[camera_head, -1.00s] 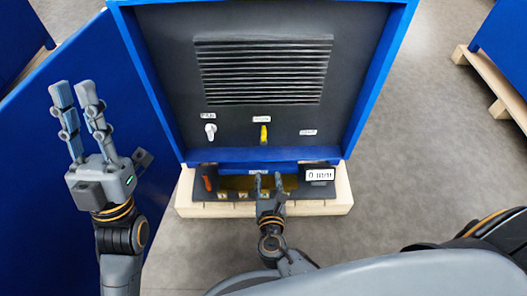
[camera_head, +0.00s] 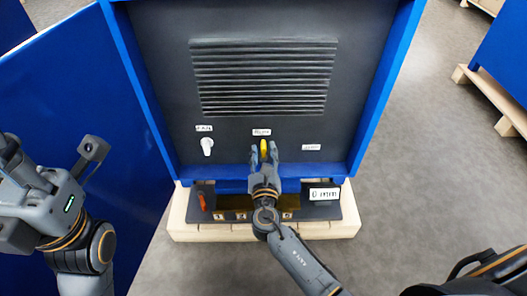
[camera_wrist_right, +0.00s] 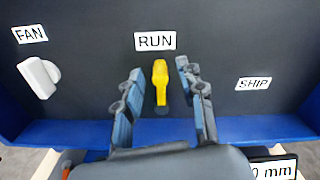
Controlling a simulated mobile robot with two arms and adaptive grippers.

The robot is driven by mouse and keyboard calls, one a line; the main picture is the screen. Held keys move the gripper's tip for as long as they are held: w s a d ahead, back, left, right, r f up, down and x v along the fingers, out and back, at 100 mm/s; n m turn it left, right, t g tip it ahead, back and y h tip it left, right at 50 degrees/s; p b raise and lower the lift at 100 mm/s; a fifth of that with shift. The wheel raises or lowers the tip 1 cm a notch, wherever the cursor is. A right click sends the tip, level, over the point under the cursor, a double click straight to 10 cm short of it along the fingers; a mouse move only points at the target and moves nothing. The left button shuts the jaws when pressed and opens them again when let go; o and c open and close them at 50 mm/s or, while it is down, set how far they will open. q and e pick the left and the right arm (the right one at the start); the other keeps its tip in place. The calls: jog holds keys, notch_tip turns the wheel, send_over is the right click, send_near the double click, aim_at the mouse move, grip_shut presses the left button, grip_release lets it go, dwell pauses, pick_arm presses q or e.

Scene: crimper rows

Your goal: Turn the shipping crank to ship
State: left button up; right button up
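A white knob (camera_head: 207,146) sits under the FAN label (camera_wrist_right: 30,34) on the left. Below the panel is a ledge with a red-orange lever (camera_head: 202,202) and a display (camera_head: 324,194) reading mm. A blue door (camera_head: 75,110) stands open at left.

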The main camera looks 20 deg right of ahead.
jog(key=shift+x, duration=0.95)
jog(key=shift+c, duration=0.2)
grip_shut()
jog(key=shift+f, duration=0.1)
